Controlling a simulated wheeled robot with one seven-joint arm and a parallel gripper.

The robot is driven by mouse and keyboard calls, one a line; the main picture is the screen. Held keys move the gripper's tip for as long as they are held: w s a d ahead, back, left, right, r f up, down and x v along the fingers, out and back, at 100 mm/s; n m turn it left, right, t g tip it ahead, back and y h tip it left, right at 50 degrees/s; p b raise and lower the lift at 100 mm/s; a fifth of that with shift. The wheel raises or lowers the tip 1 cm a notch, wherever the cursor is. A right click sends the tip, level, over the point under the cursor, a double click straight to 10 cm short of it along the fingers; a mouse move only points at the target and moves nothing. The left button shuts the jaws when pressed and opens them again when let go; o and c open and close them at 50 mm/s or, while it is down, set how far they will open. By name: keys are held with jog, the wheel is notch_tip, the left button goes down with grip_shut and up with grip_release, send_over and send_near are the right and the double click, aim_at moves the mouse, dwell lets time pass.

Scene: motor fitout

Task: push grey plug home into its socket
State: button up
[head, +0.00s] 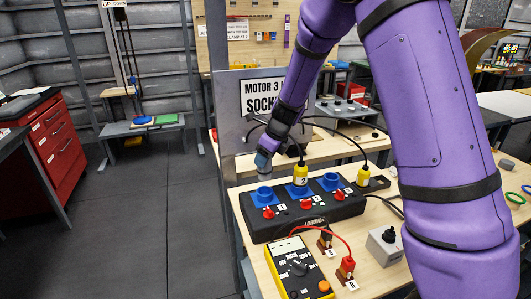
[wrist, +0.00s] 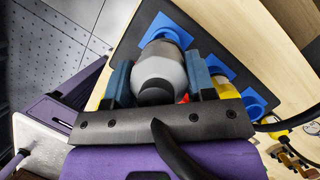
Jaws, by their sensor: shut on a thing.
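The grey plug (wrist: 160,72) is between the two blue fingers of my gripper (wrist: 161,82) in the wrist view. My gripper is shut on it, and a black cable end shows at its back. In the head view my gripper (head: 263,160) is above the left blue socket (head: 264,194) of a black socket block (head: 300,221). The plug is lined up over that socket, its lower end at or in the socket's mouth. How deep it sits is hidden. The socket's blue rim also shows past the plug in the wrist view (wrist: 165,24).
A yellow plug (head: 300,174) marked 2 stands in the middle socket, close to the right of my gripper. The right blue socket (head: 331,181) looks empty. Another yellow plug (head: 363,176) stands further right. A yellow meter (head: 298,268) with a red lead lies in front.

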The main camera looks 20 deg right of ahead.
aim_at(265, 178)
jog(key=shift+f, duration=2.05)
jog(key=shift+f, duration=2.05)
jog(key=o, duration=1.1)
jog(key=shift+c, duration=0.2)
jog(key=v, duration=1)
jog(key=shift+s+d+r, duration=0.1)
jog(key=shift+s+r, duration=0.05)
jog(key=shift+r, duration=0.25)
